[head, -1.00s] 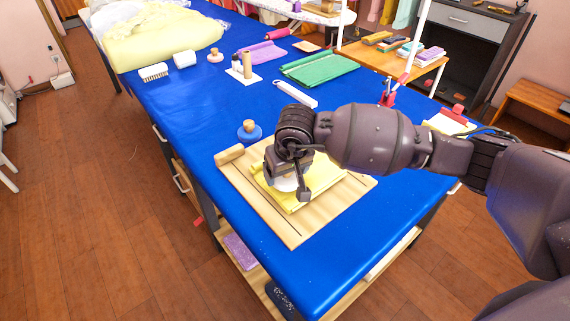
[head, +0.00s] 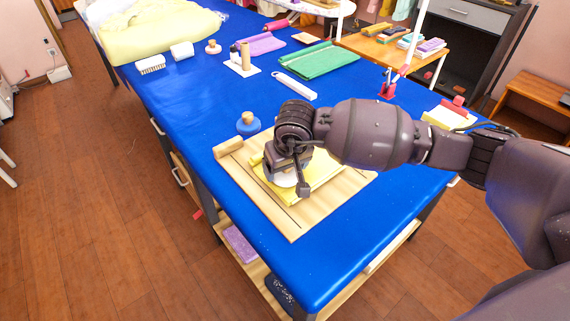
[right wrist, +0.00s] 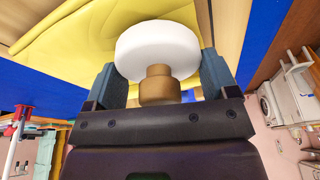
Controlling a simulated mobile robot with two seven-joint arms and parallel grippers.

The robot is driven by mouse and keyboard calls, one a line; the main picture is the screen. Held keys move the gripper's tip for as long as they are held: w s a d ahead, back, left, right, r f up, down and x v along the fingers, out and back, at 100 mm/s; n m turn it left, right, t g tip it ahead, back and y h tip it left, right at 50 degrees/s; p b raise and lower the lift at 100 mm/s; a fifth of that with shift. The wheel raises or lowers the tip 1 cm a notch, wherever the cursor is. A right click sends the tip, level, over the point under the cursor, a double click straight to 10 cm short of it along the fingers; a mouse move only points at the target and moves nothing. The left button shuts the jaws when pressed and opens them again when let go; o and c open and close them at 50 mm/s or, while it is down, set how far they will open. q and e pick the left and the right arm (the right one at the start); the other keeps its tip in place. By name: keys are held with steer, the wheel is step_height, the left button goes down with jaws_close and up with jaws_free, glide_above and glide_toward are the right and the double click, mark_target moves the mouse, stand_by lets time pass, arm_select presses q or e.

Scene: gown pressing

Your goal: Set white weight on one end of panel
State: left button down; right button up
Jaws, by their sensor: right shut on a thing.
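The white weight (right wrist: 157,48) is a round white disk with a wooden knob. My right gripper (right wrist: 160,85) is shut around its knob, as the right wrist view shows. In the head view the white weight (head: 284,179) shows under my right gripper (head: 289,170), over the left part of the yellow panel (head: 322,172). I cannot tell whether the disk touches the cloth. The folded yellow panel, also in the right wrist view (right wrist: 75,42), lies on a wooden board (head: 255,203). My arm hides part of both. My left gripper is not in view.
A blue weight with a wooden knob (head: 248,124) stands just behind the board on the blue table (head: 190,105). A white strip-like tool (head: 295,86), green cloth (head: 318,60) and purple cloth (head: 262,43) lie farther back. The table's left middle is clear.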

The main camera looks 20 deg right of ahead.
steer(key=shift+f, duration=0.25)
steer(key=o, duration=1.2)
steer(key=shift+c, duration=0.2)
